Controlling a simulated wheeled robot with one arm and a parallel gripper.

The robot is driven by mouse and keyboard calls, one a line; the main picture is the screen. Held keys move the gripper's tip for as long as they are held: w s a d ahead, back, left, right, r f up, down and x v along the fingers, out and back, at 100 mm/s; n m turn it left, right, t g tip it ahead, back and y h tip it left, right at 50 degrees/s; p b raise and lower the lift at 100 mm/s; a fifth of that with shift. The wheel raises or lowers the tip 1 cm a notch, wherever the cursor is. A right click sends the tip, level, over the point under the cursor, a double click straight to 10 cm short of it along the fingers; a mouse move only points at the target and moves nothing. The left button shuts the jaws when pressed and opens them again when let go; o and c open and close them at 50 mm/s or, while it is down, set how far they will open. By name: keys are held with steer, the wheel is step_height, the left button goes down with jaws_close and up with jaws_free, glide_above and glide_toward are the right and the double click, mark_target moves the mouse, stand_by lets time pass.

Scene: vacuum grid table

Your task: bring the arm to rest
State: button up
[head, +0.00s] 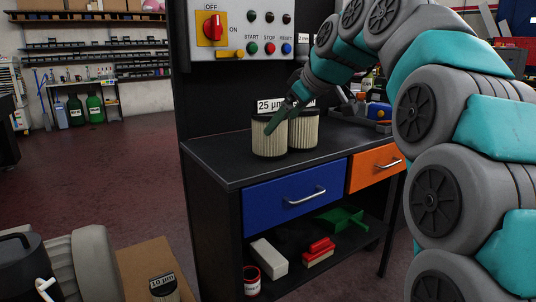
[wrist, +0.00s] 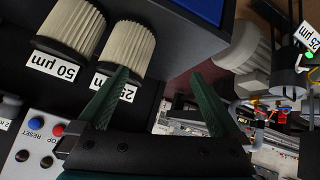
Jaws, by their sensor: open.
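My gripper (head: 275,119) is at the workbench, in front of the control panel, with its fingers pointing down by the left filter cartridge. In the wrist view my gripper (wrist: 160,74) is open, with nothing between its two green fingers. The cream pleated filter labelled 25 µm (head: 268,142) stands upright on the bench top; in the wrist view this filter (wrist: 130,48) is beside the left fingertip, which overlaps its label. I cannot tell whether they touch. A second filter (head: 304,130) stands right of it; the wrist view shows it labelled 50 µm (wrist: 72,26).
The black workbench (head: 218,163) has a blue drawer (head: 285,199) and an orange drawer (head: 372,166), both closed. A control panel (head: 270,28) rises behind it. A filter labelled 10 µm (head: 165,289) is by a cardboard surface (head: 146,258) at lower left. Open floor (head: 110,185) lies left.

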steer(key=s+d+f+m+g+h, duration=0.1)
steer(key=s+d+f+m+g, duration=0.2)
steer(key=s+f, duration=0.9)
steer(key=s+d+f+m+g+h, duration=0.2)
steer(key=s+d+f+m+g, duration=0.1)
steer(key=s+f, duration=0.8)
steer(key=s+d+f+m+g+h, duration=0.2)
steer(key=s+f, duration=1)
steer(key=s, duration=0.7)
steer(key=d+m+g, duration=0.1)
steer(key=d+m, duration=0.1)
steer(key=d, duration=0.1)
steer(key=shift+s+f+m+p, duration=0.2)
steer(key=shift+f+m+p, duration=0.1)
steer(key=shift+m+p, duration=0.1)
